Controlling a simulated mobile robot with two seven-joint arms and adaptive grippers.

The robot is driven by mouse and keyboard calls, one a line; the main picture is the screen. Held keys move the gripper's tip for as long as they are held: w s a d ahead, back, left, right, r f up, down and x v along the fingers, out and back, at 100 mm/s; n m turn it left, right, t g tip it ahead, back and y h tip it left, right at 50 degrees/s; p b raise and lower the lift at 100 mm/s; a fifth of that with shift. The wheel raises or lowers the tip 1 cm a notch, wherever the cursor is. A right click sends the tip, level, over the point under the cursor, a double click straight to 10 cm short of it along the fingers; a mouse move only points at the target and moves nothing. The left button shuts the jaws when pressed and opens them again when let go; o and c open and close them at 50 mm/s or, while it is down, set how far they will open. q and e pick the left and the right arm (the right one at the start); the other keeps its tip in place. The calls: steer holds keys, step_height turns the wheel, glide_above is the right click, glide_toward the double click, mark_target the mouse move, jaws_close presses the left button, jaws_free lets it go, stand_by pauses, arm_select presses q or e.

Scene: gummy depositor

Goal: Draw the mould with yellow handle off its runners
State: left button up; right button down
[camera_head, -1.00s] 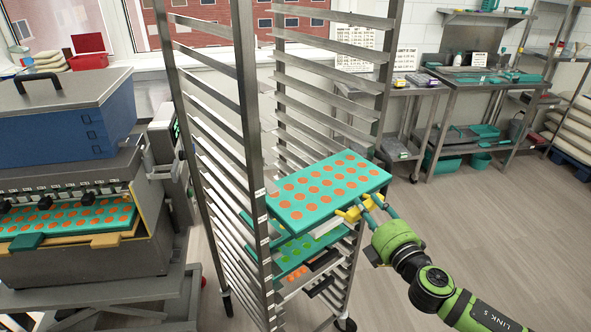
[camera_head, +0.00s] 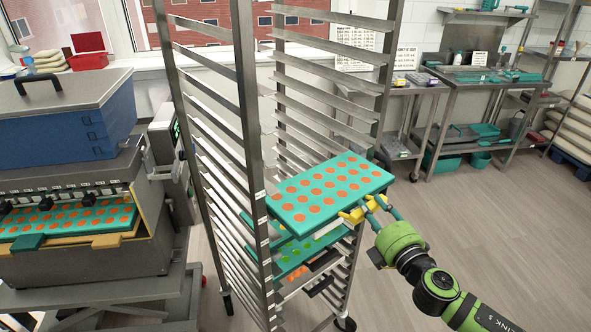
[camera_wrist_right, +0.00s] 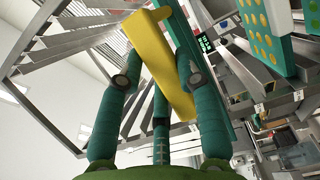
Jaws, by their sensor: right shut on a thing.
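The mould with the yellow handle is a flat teal tray (camera_head: 330,188) with rows of orange filled cavities. In the head view it sticks far out of the rack's open front on the right and looks about level. Its far left part is still between the rack posts; contact with the runners is hidden. My right gripper (camera_head: 370,208) is shut on the yellow handle (camera_head: 352,215) at the near edge. In the wrist view the yellow handle (camera_wrist_right: 160,65) lies between my teal fingers (camera_wrist_right: 150,85). My left gripper is in no view.
The steel rack (camera_head: 247,120) has empty runners above. Below are another teal mould (camera_head: 295,257) with green cavities and dark handles. A depositor (camera_head: 70,180) with a filled mould stands at left. Open floor (camera_head: 480,220) lies right; steel tables (camera_head: 480,85) stand behind.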

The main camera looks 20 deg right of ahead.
steer(key=s+d, duration=0.3)
steer(key=s, duration=0.8)
steer(key=shift+s+r+b, duration=0.15)
steer(key=shift+s+b, duration=0.05)
steer(key=shift+b, duration=0.15)
